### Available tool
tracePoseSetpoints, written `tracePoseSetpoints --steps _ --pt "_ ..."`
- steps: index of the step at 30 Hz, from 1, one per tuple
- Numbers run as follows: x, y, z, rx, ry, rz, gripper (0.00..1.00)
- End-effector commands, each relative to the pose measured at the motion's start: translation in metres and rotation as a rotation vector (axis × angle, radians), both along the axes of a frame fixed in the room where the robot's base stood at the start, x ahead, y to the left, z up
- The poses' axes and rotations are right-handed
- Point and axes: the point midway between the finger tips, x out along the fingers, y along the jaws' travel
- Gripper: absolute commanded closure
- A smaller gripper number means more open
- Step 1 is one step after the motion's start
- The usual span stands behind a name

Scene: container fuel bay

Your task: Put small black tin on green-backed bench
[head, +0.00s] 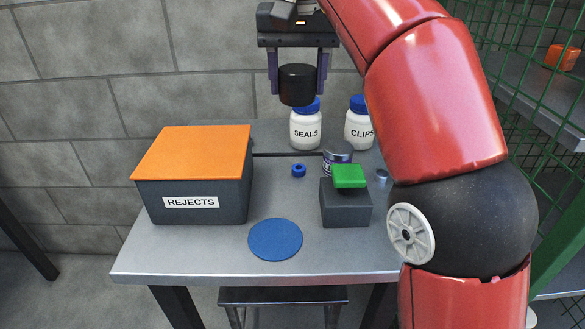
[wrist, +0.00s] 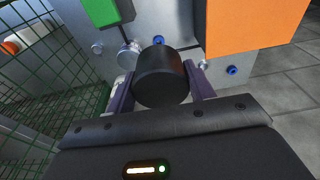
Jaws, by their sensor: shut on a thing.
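The small black tin (head: 297,85) is a short dark cylinder held in the air above the back of the grey metal table. My gripper (head: 298,82) is shut on it, with one purple finger on each side. In the wrist view the tin (wrist: 161,77) sits between the fingers and hides part of the table behind it. A bench with a green back is not clearly seen; green mesh (head: 520,75) with a grey shelf (head: 520,85) behind it stands at the right.
The table (head: 200,262) bears a REJECTS box (head: 200,190) with an orange lid, SEALS (head: 305,130) and CLIPS (head: 358,130) jars, a blue disc (head: 275,240), a grey block (head: 345,208) with a green top (head: 349,176), a small blue ring (head: 298,170) and a tin (head: 335,160). An orange object (head: 562,57) sits on the shelf.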

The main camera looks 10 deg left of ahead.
Motion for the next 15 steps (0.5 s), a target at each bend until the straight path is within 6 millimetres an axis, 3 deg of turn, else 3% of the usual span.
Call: tracePoseSetpoints --steps 6,15 --pt "-0.004 0.002 -0.015 -0.007 -0.009 0.007 0.72" --pt "-0.005 0.002 -0.074 -0.009 -0.006 0.006 0.72"
